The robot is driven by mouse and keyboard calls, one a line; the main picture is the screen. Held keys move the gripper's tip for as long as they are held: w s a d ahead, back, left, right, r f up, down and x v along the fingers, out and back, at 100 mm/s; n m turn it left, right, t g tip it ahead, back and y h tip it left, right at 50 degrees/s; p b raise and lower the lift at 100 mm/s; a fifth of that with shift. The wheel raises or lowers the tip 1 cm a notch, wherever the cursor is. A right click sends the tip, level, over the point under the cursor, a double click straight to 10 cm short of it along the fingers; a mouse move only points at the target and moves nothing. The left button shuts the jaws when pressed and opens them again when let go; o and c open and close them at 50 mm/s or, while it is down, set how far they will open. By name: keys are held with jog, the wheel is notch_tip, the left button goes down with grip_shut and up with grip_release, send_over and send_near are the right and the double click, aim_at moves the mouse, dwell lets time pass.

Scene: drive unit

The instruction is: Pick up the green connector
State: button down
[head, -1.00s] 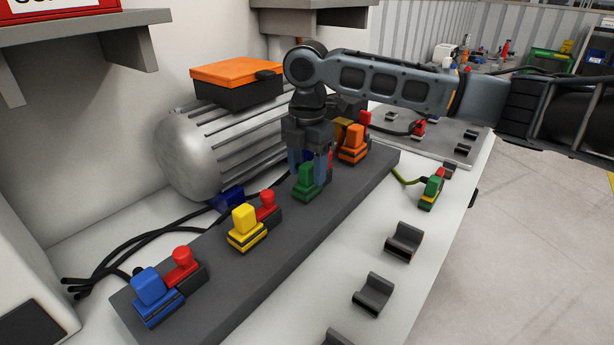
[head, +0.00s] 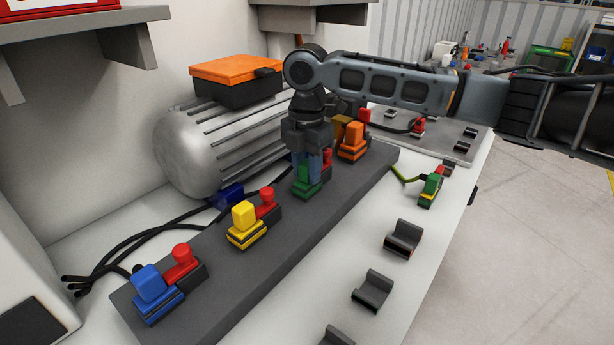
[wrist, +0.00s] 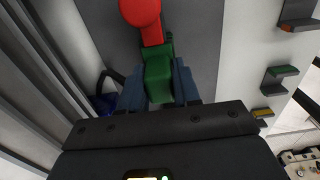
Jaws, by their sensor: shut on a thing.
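The green connector (head: 307,191) sits on the dark grey strip, between the yellow and orange connectors. In the wrist view the green connector (wrist: 158,76) stands between the two blue fingers, with a red knob (wrist: 142,14) just beyond it. My gripper (head: 307,170) points down over the connector and is shut on it; its fingers hide the connector's upper part in the head view. In the wrist view the fingertips of my gripper (wrist: 158,88) press on both sides of it. The connector's base still appears to rest on the strip.
A yellow connector (head: 245,226) and a blue connector (head: 154,294) stand nearer on the dark strip (head: 282,255). An orange connector (head: 352,141) is just beyond. A grey motor (head: 205,150) lies behind. A second green part (head: 431,189) and empty black holders (head: 402,239) are on the right.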

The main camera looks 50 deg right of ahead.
jog(key=shift+r, duration=0.1)
jog(key=shift+r, duration=0.55)
jog(key=r, duration=0.2)
jog(key=r+b, duration=0.1)
jog(key=shift+s+d+r, duration=0.15)
jog(key=shift+s+d, duration=0.15)
jog(key=shift+d, duration=0.05)
jog(key=s+d+r+b, duration=0.1)
jog(key=s+d+r, duration=0.5)
jog(key=s+d, duration=0.1)
jog(key=shift+s+d+r, duration=0.25)
jog(key=shift+s, duration=0.1)
